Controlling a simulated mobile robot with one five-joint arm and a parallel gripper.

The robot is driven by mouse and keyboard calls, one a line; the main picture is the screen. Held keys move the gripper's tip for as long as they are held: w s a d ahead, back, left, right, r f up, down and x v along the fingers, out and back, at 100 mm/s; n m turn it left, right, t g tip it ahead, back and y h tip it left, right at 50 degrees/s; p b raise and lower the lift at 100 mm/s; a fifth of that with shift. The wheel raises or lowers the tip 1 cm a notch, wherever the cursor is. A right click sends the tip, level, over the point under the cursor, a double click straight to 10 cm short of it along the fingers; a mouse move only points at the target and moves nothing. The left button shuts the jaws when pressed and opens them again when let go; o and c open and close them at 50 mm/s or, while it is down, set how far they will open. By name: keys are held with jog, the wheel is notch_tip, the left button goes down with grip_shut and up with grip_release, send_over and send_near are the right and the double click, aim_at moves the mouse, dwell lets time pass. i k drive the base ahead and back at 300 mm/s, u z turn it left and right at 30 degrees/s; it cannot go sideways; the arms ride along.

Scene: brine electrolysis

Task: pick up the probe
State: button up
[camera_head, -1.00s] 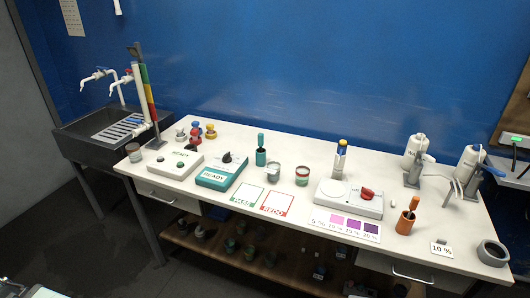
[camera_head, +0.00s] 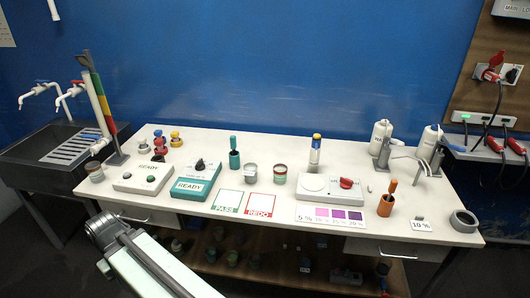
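No thing is labelled as the probe. An orange-handled tool (camera_head: 392,186) stands slightly tilted in an orange cup (camera_head: 386,206) at the right. I cannot tell for sure which of the two is the probe. The lower ends of both are hidden in their holders. My arm shows at the lower left, in front of the bench. Its gripper is not in view.
The white bench (camera_head: 270,236) holds PASS and REDO cards (camera_head: 261,203), a grey device with a red knob (camera_head: 328,188), jars (camera_head: 280,174), bottles (camera_head: 380,138) and a grey ring (camera_head: 463,221). A sink (camera_head: 45,165) stands left; power sockets (camera_head: 486,118) hang right.

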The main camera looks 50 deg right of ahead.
aim_at(233, 138)
jog(key=z, duration=0.4)
jog(key=i, duration=1)
jog(key=u, duration=0.05)
